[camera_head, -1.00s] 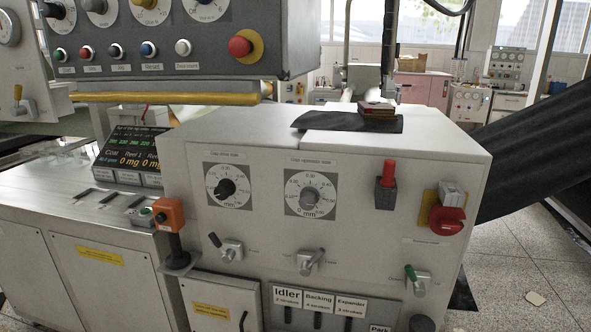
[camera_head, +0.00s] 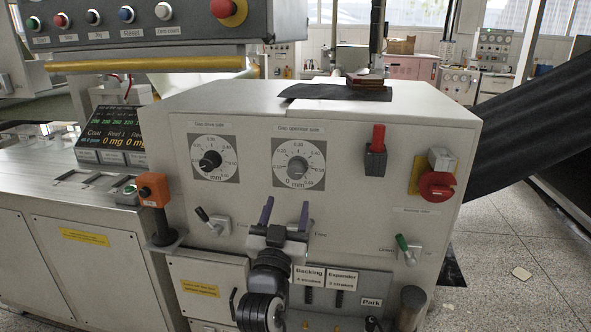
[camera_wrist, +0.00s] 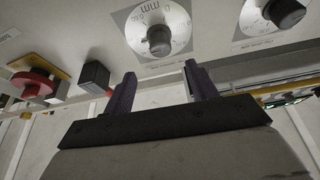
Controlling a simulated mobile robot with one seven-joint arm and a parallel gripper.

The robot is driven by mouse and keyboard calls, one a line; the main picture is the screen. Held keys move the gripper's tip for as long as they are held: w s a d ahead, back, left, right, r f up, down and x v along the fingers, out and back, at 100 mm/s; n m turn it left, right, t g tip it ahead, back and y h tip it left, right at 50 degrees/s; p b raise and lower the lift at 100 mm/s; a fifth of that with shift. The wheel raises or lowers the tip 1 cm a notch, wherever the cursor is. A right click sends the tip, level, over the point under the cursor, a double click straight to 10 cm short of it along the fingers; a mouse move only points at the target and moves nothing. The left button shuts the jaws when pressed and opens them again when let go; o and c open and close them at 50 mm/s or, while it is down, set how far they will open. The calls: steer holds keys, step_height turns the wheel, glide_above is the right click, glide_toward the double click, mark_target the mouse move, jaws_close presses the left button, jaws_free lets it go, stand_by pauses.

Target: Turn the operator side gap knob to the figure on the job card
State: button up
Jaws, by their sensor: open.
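My gripper (camera_head: 286,207) has two purple fingers, apart and empty, just below this dial in the head view. In the wrist view my gripper (camera_wrist: 160,80) is short of the knob, with a gap between them. I cannot make out a job card.
The drive side gap knob (camera_head: 209,161) is black, left of the operator dial. A black switch with a red lever (camera_head: 377,152) and a red stop button (camera_head: 437,185) lie right. Toggle levers and labelled slots sit lower. An orange button box (camera_head: 153,189) stands at the left corner.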

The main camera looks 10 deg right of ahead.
mark_target(295, 173)
steer(key=p+x, duration=0.3)
steer(key=x, duration=0.8)
steer(key=shift+r, duration=0.1)
steer(key=c, duration=1)
